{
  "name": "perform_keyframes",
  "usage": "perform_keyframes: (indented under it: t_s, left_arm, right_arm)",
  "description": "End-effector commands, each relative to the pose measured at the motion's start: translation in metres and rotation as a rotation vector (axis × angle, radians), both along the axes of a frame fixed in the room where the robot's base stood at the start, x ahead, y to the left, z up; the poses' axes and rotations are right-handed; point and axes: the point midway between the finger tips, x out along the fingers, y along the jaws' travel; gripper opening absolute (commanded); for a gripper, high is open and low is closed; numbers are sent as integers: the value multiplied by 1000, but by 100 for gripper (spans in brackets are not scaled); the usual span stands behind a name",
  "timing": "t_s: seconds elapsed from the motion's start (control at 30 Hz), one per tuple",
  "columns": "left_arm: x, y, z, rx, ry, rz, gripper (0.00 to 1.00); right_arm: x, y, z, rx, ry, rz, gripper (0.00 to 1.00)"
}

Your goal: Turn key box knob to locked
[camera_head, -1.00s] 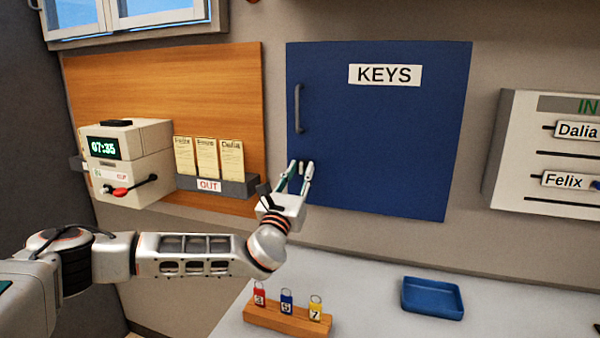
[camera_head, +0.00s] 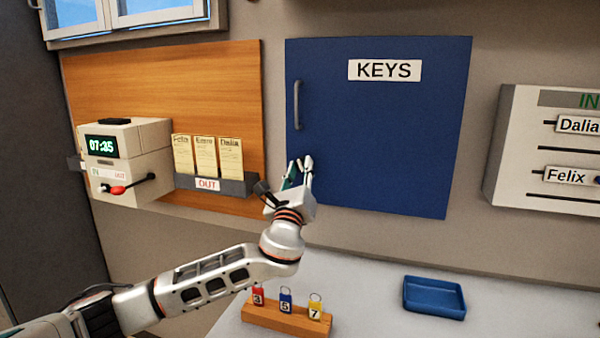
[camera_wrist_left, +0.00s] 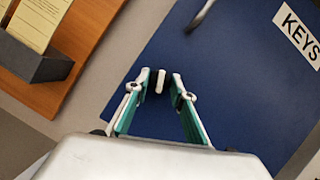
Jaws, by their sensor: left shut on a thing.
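The blue key box (camera_head: 385,140) hangs on the wall with a KEYS label and a grey vertical handle (camera_head: 297,105). Its small pale knob (camera_wrist_left: 160,81) sits low on the left side of the door, below the handle. My left gripper (camera_head: 300,162) is at the knob, with a fingertip on each side of it, shut on it. The left wrist view shows the knob upright in that picture between the two fingertips (camera_wrist_left: 161,80). In the head view the fingers mostly hide the knob. My right gripper is not in view.
A time clock (camera_head: 125,160) and a card rack (camera_head: 212,182) are on a wooden board at left. Below, a counter (camera_head: 370,300) holds a wooden key stand (camera_head: 285,318) and a blue tray (camera_head: 434,297). A name board (camera_head: 545,150) is at right.

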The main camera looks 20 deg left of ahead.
Motion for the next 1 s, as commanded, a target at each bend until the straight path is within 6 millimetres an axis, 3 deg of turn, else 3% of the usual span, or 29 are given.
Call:
perform_keyframes:
  t_s: [0.37,0.8,1.0]
  left_arm:
    - [0,-3,0,-364,17,1,2]
    - [0,-4,3,-777,31,3,2]
    - [0,-4,4,-940,35,4,2]
  right_arm:
    - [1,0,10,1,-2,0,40]
    - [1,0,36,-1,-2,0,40]
    - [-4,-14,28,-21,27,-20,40]
